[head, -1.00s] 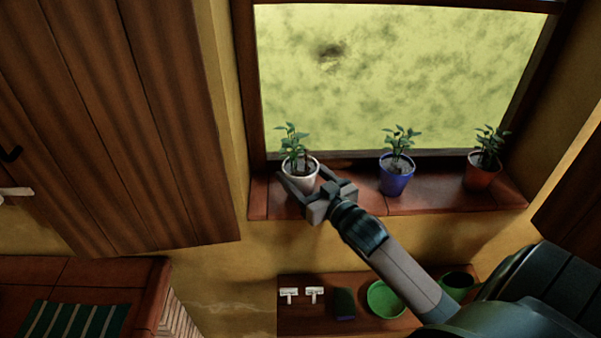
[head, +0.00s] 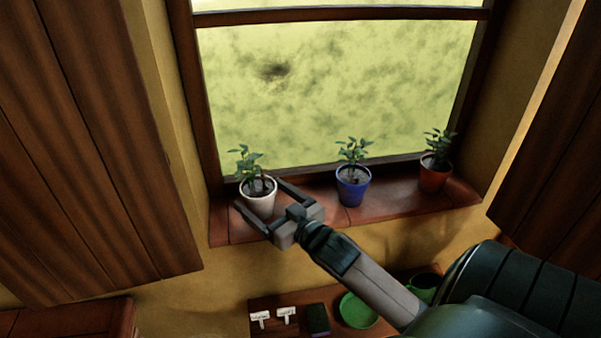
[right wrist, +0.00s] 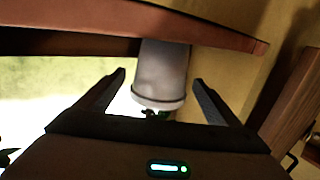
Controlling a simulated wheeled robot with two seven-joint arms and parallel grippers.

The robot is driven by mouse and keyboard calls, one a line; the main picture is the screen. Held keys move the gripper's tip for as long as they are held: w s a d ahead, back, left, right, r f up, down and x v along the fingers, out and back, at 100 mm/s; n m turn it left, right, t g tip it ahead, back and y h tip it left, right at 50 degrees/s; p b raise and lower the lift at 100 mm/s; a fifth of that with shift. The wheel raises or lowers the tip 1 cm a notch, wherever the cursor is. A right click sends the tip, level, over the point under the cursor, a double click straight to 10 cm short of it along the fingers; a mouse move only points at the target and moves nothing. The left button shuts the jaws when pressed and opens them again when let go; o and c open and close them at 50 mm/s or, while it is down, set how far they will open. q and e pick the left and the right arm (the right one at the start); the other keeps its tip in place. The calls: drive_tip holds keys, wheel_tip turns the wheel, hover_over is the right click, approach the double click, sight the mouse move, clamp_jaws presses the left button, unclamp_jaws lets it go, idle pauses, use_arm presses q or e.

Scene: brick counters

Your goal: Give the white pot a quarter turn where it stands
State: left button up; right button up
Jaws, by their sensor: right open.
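The white pot (head: 260,204) with a leafy green plant stands upright at the left end of the brick windowsill (head: 400,203). My right gripper (head: 259,194) is open, with one finger on each side of the pot. In the right wrist view the white pot (right wrist: 163,72) appears upside down, between the two fingertips of the right gripper (right wrist: 159,78). A gap shows on both sides there, so the fingers look apart from it. My left gripper is not in view.
A blue pot (head: 352,190) and a red-brown pot (head: 434,176) with plants stand further right on the sill. The window (head: 335,95) is behind. A wooden shutter (head: 90,150) is at left. Below, a shelf holds a green dish (head: 358,310), a dark block (head: 318,319) and white labels (head: 285,316).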

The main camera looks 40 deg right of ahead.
drive_tip(key=s, duration=1.5)
drive_tip(key=shift+s+r, duration=0.25)
drive_tip(key=shift+r, duration=0.2)
